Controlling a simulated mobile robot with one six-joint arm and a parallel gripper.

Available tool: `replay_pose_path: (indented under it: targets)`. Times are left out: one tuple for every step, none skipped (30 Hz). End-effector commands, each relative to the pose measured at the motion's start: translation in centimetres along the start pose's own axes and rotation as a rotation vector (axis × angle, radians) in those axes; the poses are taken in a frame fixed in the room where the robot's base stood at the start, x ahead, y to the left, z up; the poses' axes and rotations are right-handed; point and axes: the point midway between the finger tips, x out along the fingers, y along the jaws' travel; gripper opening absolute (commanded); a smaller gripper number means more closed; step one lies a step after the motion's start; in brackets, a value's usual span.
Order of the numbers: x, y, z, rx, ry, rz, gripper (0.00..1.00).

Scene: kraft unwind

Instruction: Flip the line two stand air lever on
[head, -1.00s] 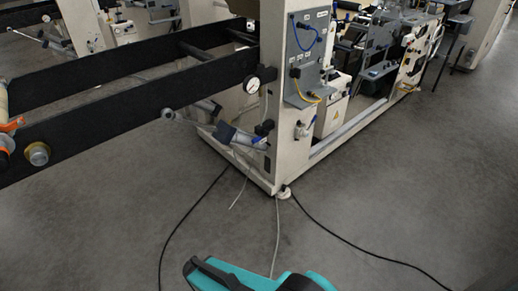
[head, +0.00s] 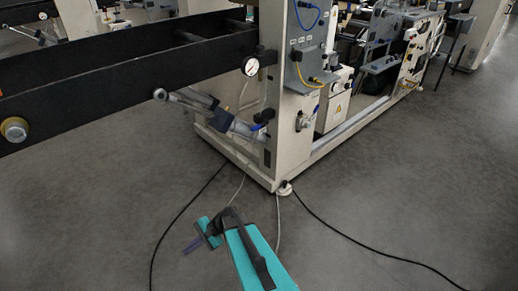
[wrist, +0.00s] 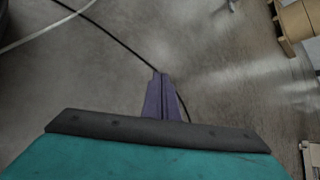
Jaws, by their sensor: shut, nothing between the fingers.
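Two small blue-handled fittings show in the head view. One blue lever (head: 258,127) sits by the air cylinder (head: 215,115) at the lower corner of the cream machine stand. I cannot tell which belongs to line two, or how either is set. My gripper (head: 192,246) is low in front of the stand, over the floor, apart from both levers. Its purple fingers are shut and empty in the wrist view (wrist: 161,85), which shows no lever.
Black beams (head: 120,80) reach left from the stand (head: 280,165), with a pressure gauge (head: 250,65) near their end. A black cable (head: 350,240) and pale hoses trail across the floor. A white box with a warning label (head: 337,100) stands right. Floor in front is mostly clear.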

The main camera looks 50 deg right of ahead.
Motion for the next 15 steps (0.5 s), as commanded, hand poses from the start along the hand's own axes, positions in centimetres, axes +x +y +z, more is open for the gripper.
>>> replay_pose_path:
  targets:
    - [-0.5, -1.6, -2.6, 0.055, -0.001, -0.073, 0.00]
    - [-1.1, -2.5, -3.5, 0.089, -0.005, -0.114, 0.00]
    - [-2.0, -3.8, -4.7, 0.131, -0.011, -0.169, 0.00]
    - [-2.8, -4.7, -5.7, 0.164, -0.017, -0.210, 0.00]
    - [-3.6, -5.7, -6.7, 0.194, -0.023, -0.252, 0.00]
    - [-4.8, -6.8, -7.9, 0.235, -0.032, -0.307, 0.00]
    - [-5.8, -7.6, -8.9, 0.266, -0.040, -0.348, 0.00]
    - [-6.8, -8.5, -9.9, 0.294, -0.048, -0.389, 0.00]
    - [-8.2, -9.5, -11.2, 0.333, -0.061, -0.446, 0.00]
    - [-9.4, -10.2, -12.2, 0.361, -0.071, -0.487, 0.00]
    - [-10.6, -10.9, -13.2, 0.389, -0.082, -0.528, 0.00]
    - [-12.3, -11.7, -14.6, 0.424, -0.096, -0.583, 0.00]
    - [-13.6, -12.3, -15.5, 0.449, -0.108, -0.624, 0.00]
    - [-14.9, -12.8, -16.5, 0.475, -0.121, -0.666, 0.00]
    - [-16.8, -13.5, -17.9, 0.508, -0.140, -0.722, 0.00]
